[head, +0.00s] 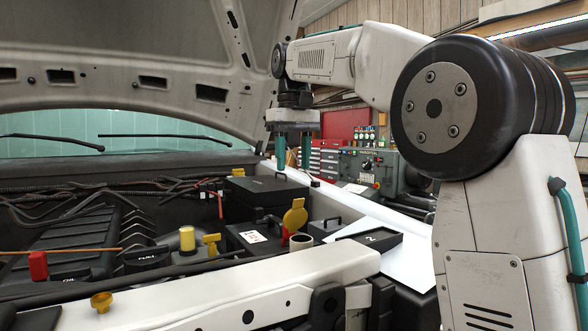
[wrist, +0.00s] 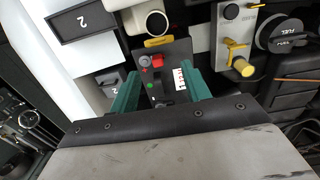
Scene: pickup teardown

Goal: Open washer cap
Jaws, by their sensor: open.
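A yellow round flap, which looks like the washer cap (head: 295,215), stands upright in the head view beside a pale round filler neck (head: 301,241). In the wrist view the neck (wrist: 157,22) shows a dark open mouth, and the yellow cap (wrist: 158,41) is seen nearly edge-on beside it. The cap looks raised off the neck. My gripper (head: 293,153) points down above the engine bay, its two green fingers apart and empty. In the wrist view the fingers (wrist: 161,90) frame a dark box with a red knob, short of the cap.
A black box (head: 265,190) lies below my gripper. A yellow cylinder (head: 187,239), a red knob (head: 38,265) and a small yellow cap (head: 101,302) stand nearer the front. A tray marked 2 (head: 372,239) is to the right. The raised hood (head: 130,50) hangs over the bay.

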